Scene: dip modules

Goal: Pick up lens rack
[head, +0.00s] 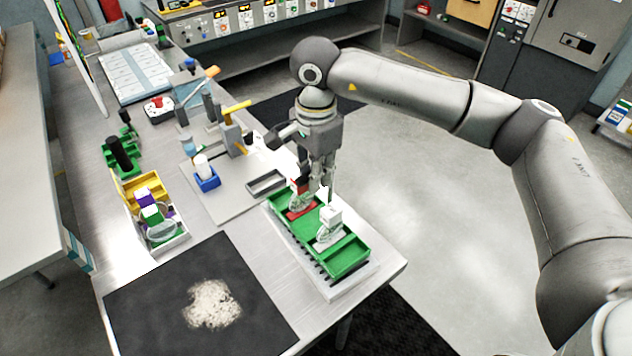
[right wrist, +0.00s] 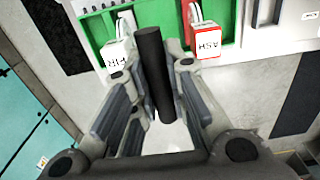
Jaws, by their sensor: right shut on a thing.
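A green tray (head: 348,257) sits on a white base near the table's right edge. A red rack (head: 300,208) with a white label and clear round parts stands in it, with a similar white rack (head: 330,222) nearer the front. In the right wrist view the red rack's label (right wrist: 208,44) reads ASH and the white rack's (right wrist: 119,54) reads FIR, both upside down. My right gripper (head: 318,188) is over the tray, close to both racks. It is shut on a dark rod (right wrist: 154,70); I cannot tell what the rod belongs to. My left gripper is not in view.
A black mat (head: 145,305) with a pale patch lies at the front left. A yellow and white bin (head: 150,192), a blue holder (head: 207,180) and a grey frame (head: 266,182) stand left of the tray. Open floor (head: 450,235) lies to the right.

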